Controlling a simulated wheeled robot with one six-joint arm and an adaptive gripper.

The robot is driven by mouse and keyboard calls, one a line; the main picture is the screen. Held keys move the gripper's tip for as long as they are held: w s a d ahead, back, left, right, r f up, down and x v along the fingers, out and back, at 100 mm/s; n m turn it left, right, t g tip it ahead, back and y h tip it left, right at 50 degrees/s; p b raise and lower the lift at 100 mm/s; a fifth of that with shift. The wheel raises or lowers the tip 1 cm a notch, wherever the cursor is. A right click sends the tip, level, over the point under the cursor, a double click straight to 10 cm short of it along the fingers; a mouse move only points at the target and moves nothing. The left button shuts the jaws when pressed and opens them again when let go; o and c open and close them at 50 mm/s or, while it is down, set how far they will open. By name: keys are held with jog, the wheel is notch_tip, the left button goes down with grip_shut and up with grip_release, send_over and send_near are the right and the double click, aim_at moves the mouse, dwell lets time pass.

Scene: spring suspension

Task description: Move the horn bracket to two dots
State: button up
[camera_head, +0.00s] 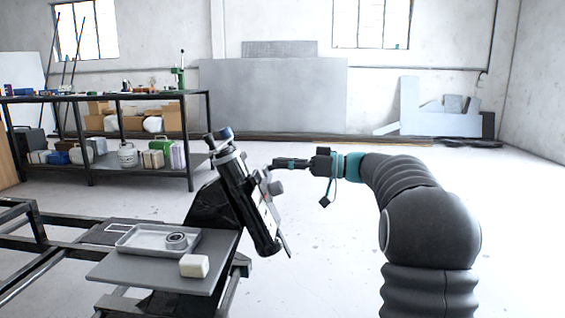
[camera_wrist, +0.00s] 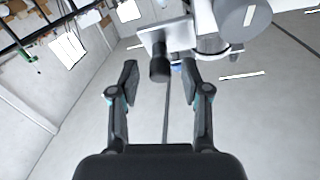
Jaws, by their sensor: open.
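A dark tilted assembly with a cylinder (camera_head: 232,178) stands behind the grey work plate in the head view. A grey knob-like part (camera_head: 277,188) sticks out from its right side. In the wrist view, a dark cylindrical part (camera_wrist: 159,66) sits in front of a pale plate (camera_wrist: 168,36). I cannot tell for sure which part is the horn bracket, and I cannot make out the two dots. My gripper (camera_head: 277,163) is level, pointing left, just right of the assembly's upper part. In the wrist view, my gripper (camera_wrist: 160,78) is open, with the dark part showing between its fingertips, apparently beyond them.
A grey work plate (camera_head: 150,277) holds a shallow tray (camera_head: 140,247) with a metal ring (camera_head: 177,240), and a white block (camera_head: 194,265). A black shelf (camera_head: 60,97) with boxes stands at the back left.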

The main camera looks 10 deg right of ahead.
aim_at(271, 173)
jog(key=shift+w+a, duration=0.1)
jog(key=shift+a, duration=0.2)
grip_shut()
jog(key=f+b, duration=0.1)
jog(key=b, duration=0.1)
jog(key=d+f+b, duration=0.1)
jog(key=f+b, duration=0.1)
jog(key=shift+s, duration=0.2)
jog(key=shift+d+r, duration=0.1)
grip_release()
